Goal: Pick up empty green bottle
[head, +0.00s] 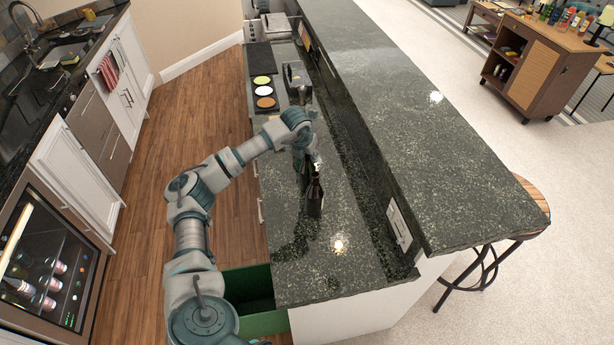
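A dark bottle (315,198), which looks green-black, stands upright on the lower dark stone counter (335,262). Whether it is empty cannot be seen. My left arm reaches over the counter from the lower left. My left gripper (308,163) points down just behind the bottle's neck. The gripper is small and partly hidden by my own wrist and the bottle, so its fingers cannot be told open or shut. Contact with the bottle cannot be made out. My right gripper is not in view.
A raised bar ledge (440,150) runs along the counter's right side. A green open container (262,322) sits below the counter's near left edge. The wooden floor on the left is clear.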

